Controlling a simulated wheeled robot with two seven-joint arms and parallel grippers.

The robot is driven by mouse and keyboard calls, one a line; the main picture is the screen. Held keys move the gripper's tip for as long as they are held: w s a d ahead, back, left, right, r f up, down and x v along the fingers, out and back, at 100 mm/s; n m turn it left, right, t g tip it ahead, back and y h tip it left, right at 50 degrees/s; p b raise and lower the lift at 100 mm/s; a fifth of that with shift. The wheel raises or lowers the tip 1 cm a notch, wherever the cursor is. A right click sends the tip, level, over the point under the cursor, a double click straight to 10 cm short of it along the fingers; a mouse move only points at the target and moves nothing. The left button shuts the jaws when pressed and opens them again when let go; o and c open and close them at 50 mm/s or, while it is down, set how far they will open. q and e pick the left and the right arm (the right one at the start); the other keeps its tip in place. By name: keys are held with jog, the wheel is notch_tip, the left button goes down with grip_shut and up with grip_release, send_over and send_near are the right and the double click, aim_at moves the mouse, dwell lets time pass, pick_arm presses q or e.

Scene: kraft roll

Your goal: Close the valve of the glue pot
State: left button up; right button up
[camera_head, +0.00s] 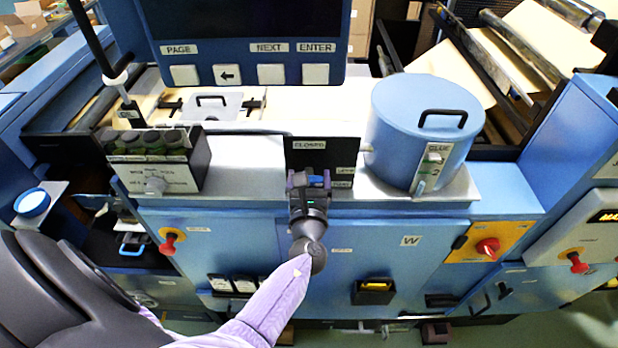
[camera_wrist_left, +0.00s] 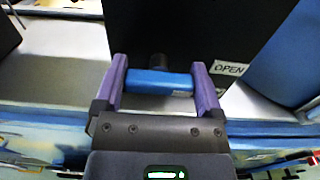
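The glue pot (camera_head: 408,118) is a blue round drum with a black lid handle and a GLUE label, standing on a ledge. Left of it is a black valve panel (camera_head: 345,152), with CLOSED at its top and further labels at its lower right; one reads OPEN in the left wrist view. The blue valve handle (camera_wrist_left: 158,82) lies crosswise in front of the panel on a dark stem. My left gripper (camera_head: 309,181) has its purple fingers at both ends of the handle, which fills the gap between them (camera_wrist_left: 158,84). My right gripper is out of view.
A dark box with several knobs (camera_head: 155,160) stands left on the ledge. A screen with buttons (camera_head: 250,60) hangs above. Red switches (camera_head: 487,249) sit on the blue cabinet front, right and left. A thin dark line runs from the knob box to the panel.

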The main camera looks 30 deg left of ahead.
pick_arm(q)
jog(key=c, duration=0.3)
jog(key=n+b, duration=0.2)
jog(key=n, duration=0.1)
jog(key=shift+f, duration=0.2)
jog(key=n+b, duration=0.2)
jog(key=n, duration=0.2)
jog(key=shift+a+n+b, duration=0.1)
jog(key=shift+n+b, duration=0.2)
jog(key=shift+b, duration=0.1)
jog(key=n+b, duration=0.3)
jog(key=n, duration=0.2)
jog(key=shift+f+n, duration=0.1)
jog(key=shift+n, duration=0.2)
jog(key=shift+s+n+b, duration=0.1)
jog(key=shift+n+b, duration=1.1)
jog(key=shift+n, duration=1.1)
